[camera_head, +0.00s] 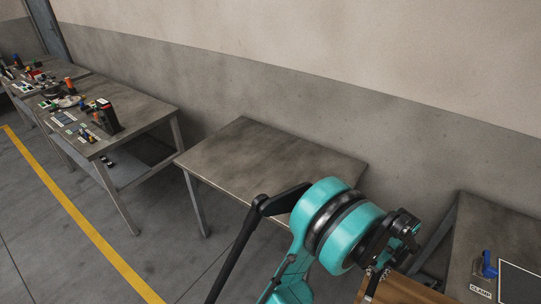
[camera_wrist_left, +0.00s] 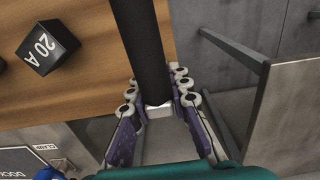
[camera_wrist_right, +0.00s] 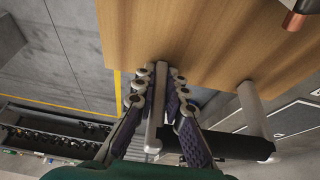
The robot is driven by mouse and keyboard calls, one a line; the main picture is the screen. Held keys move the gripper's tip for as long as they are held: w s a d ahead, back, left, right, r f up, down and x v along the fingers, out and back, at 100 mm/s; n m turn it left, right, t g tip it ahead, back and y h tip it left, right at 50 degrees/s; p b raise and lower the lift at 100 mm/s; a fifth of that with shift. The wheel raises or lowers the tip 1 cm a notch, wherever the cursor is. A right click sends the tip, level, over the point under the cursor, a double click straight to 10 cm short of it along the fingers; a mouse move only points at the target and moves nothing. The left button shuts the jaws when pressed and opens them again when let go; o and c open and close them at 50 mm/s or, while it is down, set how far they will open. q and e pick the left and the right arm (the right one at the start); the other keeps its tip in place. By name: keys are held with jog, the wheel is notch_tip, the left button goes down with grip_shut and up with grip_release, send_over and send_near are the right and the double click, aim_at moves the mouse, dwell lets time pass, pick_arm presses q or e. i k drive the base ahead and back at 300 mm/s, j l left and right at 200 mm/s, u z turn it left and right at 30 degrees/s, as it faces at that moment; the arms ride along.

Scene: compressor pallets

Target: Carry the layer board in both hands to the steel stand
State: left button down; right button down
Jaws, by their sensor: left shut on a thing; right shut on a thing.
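The layer board (camera_head: 400,291) is a brown wooden panel, only partly in the head view at the bottom right. It also shows in the left wrist view (camera_wrist_left: 85,85) and the right wrist view (camera_wrist_right: 200,35). My left gripper (camera_wrist_left: 160,88) is shut on the board's handle, by its black bar and pale end piece. My right gripper (camera_wrist_right: 160,75) is shut on a grey part of the handle at the other side; it is out of the head view. A bare steel table (camera_head: 265,155), seemingly the stand, is against the wall, beyond my left arm.
A black block marked 20 A (camera_wrist_left: 47,47) lies on the board, and a copper-coloured piece (camera_wrist_right: 294,20) is near its other end. A cluttered workbench (camera_head: 150,112) stands left. A table (camera_head: 465,250) with a blue clamp (camera_head: 488,265) is at right. Open floor lies in front left.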

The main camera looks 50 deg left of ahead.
aim_at(260, 170)
jog(key=j, duration=0.95)
jog(key=k+j, duration=0.1)
jog(key=j, duration=0.9)
jog(key=k+j, duration=0.1)
jog(key=j, duration=0.85)
jog(key=i+j, duration=0.1)
jog(key=j, duration=0.35)
jog(key=i+j, duration=0.15)
jog(key=j, duration=0.3)
jog(key=i+j, duration=0.1)
jog(key=j, duration=0.35)
jog(key=i+j, duration=0.15)
jog(key=j, duration=0.3)
jog(key=z, duration=0.05)
